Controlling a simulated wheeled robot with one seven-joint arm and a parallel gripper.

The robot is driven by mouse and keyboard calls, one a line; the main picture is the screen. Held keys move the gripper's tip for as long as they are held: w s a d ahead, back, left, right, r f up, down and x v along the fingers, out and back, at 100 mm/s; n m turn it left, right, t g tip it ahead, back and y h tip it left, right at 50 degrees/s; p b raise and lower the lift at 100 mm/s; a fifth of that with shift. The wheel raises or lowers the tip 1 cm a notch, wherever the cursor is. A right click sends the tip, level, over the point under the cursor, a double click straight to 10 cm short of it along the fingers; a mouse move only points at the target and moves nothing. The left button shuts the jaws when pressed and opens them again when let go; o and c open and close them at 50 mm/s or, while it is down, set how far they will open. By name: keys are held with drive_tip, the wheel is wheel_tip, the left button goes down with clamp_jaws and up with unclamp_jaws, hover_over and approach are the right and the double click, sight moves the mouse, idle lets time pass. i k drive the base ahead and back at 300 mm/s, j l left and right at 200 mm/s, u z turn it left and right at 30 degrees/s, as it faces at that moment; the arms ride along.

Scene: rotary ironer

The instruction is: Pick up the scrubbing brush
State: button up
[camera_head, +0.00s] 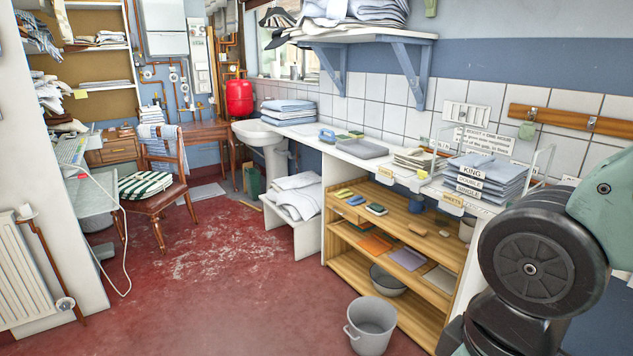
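I cannot pick out the scrubbing brush with certainty. A small flat brown thing (418,229) lies on the top shelf of the wooden shelf unit (345,262) and could be a brush seen from its back; its bristles are not visible. Left of it on the same shelf lie small yellow pieces (344,193) and a dark block with a pale top (376,209). A small blue thing (327,136) sits on the white counter above. My gripper is not in view; only a thick part of my arm shows at the lower right.
A grey bucket (370,326) stands on the red floor before the shelf unit. A grey bowl (387,280) is on the lowest shelf. Folded linen (487,178) and a grey tray (361,148) are on the counter. A wooden chair (160,200) stands left. The middle floor is clear.

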sight(327, 140)
drive_tip(key=i+j+u, duration=0.35)
drive_tip(key=i, duration=0.55)
drive_tip(key=i+u, duration=0.4)
drive_tip(key=i, duration=2.45)
drive_tip(key=i+z, duration=0.3)
drive_tip(key=i, duration=0.15)
drive_tip(key=i+j+z, duration=0.6)
drive_tip(key=i, duration=0.25)
drive_tip(key=l, duration=0.1)
